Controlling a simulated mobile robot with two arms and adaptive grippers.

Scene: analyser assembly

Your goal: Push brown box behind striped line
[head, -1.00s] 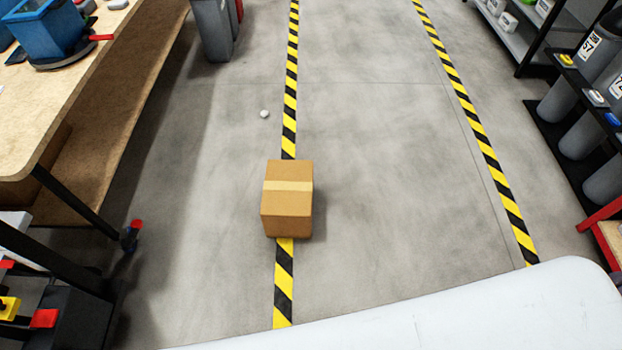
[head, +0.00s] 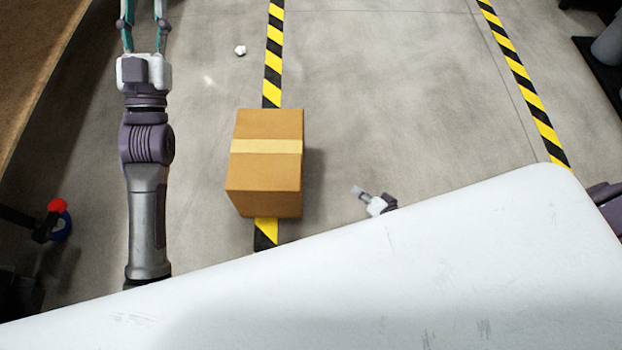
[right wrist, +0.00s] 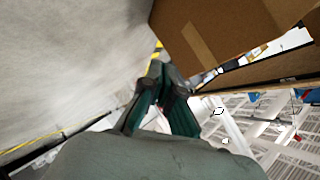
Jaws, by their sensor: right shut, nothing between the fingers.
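The brown cardboard box (head: 265,178), with a pale tape strip, sits upright on the floor across the left yellow-black striped line (head: 274,62), covering part of it. My right gripper (head: 358,191) is shut and empty, low to the right of the box and apart from it in the head view. In the right wrist view my right gripper (right wrist: 162,80) shows its closed dark and teal fingers, with the box (right wrist: 215,35) at the upper right. My left gripper (head: 143,22) is to the left of the box, fingers spread and empty, its tips near or past the top edge.
A second striped line (head: 520,78) runs along the right. A small white object (head: 240,50) lies on the floor left of the near line. A wooden table edge (head: 30,60) is at the upper left. Floor between the lines is clear.

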